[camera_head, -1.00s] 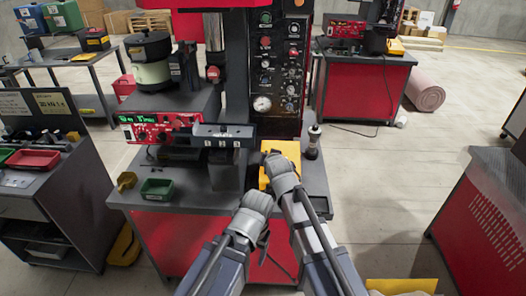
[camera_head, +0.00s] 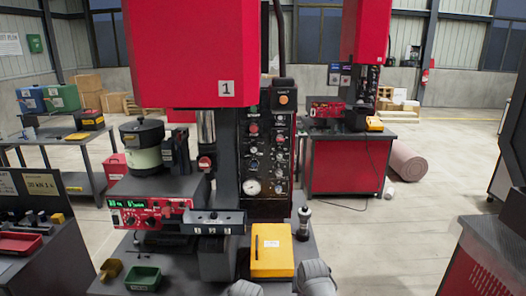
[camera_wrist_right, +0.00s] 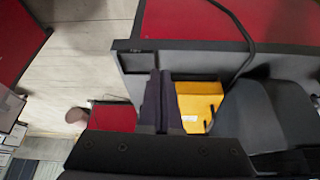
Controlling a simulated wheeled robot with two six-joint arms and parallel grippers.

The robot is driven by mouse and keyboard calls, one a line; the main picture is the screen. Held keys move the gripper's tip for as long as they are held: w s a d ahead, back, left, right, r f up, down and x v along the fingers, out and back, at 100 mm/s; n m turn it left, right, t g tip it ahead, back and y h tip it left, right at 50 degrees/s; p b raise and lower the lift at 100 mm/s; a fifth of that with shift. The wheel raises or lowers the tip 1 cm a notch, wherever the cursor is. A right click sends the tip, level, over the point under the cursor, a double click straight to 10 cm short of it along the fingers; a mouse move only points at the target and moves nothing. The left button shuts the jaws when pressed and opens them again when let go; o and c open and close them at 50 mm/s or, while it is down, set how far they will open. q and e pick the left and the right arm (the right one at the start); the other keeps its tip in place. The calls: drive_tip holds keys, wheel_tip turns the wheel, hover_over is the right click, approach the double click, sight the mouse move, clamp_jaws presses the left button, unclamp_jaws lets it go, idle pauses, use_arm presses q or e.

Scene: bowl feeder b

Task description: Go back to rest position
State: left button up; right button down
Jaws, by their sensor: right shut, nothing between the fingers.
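My right gripper (camera_wrist_right: 156,90) shows in the right wrist view with its two dark fingers together and nothing between them. In the head view only the rounded grey tops of my two arms show at the bottom edge, in front of the workstation. The fingers of my left gripper are not visible in either view.
The red press (camera_head: 190,50) marked 1 stands on the workstation ahead. A yellow box (camera_head: 272,250) lies on its bench and also appears in the right wrist view (camera_wrist_right: 198,105). A green bin (camera_head: 143,279) and a bowl feeder (camera_head: 143,145) are at left.

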drive_tip(key=s+d+f+n+g, duration=0.15)
drive_tip(key=s+d+g, duration=0.3)
drive_tip(key=s, duration=0.65)
drive_tip(key=s+a+n, duration=0.1)
drive_tip(key=s+a, duration=0.2)
drive_tip(key=a, duration=0.2)
drive_tip(key=s+a+n+h, duration=0.1)
drive_tip(key=s+a+n, duration=0.1)
drive_tip(key=a, duration=0.4)
drive_tip(key=shift+s+f+g, duration=0.3)
drive_tip(key=shift+s+g, duration=0.1)
drive_tip(key=shift+g, duration=0.05)
idle(0.8)
